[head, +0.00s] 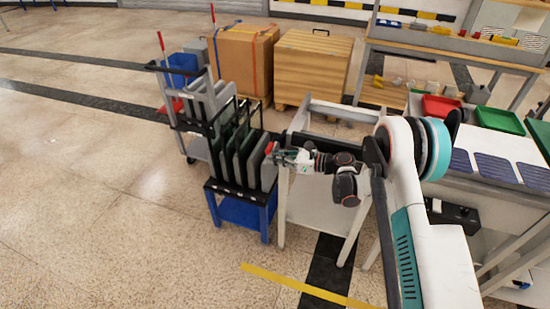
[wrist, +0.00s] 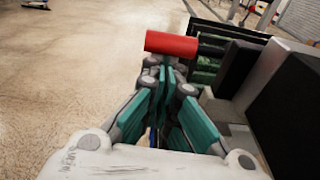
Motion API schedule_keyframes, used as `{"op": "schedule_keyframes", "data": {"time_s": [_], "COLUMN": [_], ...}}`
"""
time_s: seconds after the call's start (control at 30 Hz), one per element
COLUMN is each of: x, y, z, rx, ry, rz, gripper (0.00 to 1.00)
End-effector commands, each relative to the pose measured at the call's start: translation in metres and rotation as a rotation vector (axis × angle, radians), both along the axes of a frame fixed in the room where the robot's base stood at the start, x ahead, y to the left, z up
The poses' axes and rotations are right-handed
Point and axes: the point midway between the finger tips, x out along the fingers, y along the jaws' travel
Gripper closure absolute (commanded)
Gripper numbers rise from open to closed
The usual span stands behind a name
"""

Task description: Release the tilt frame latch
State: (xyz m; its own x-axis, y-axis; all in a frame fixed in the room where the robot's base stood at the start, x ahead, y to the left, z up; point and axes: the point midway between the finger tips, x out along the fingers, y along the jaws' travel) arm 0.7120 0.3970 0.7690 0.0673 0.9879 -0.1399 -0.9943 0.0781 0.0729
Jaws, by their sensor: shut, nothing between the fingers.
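The tilt frame (head: 208,163) is a black rack of upright dark panels on a blue stand. A red latch handle (head: 270,148) shows at its right side. In the wrist view the red handle (wrist: 170,44) is a cylinder lying crosswise, joined to a dark bar on its right. My gripper (head: 277,157) is at the handle. In the wrist view my gripper (wrist: 165,66) has its teal fingers together and empty, tips just below the handle. I cannot tell whether they touch it.
A pale grey bench (head: 320,205) stands right of the tilt frame. A grey cart (head: 196,150), a cardboard box (head: 240,58) and a wooden crate (head: 312,65) are behind. A worktable with blue panels (head: 490,168) is at right. The floor at left (head: 90,190) is clear.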

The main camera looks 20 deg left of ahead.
Motion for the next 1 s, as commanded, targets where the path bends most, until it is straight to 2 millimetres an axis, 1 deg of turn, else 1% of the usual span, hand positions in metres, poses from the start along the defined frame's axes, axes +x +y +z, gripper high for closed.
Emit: {"op": "schedule_keyframes", "data": {"time_s": [0.27, 0.57, 0.8, 1.0], "x": [-0.001, -0.005, -0.006, -0.005], "y": [0.0, 0.001, 0.001, 0.0], "z": [0.005, 0.019, 0.033, 0.042], "rx": [0.005, 0.018, 0.017, 0.016], "ry": [0.057, 0.21, 0.205, 0.204], "rz": [0.0, 0.0, 0.0, 0.0], "gripper": [1.0, 1.0, 1.0, 1.0]}}
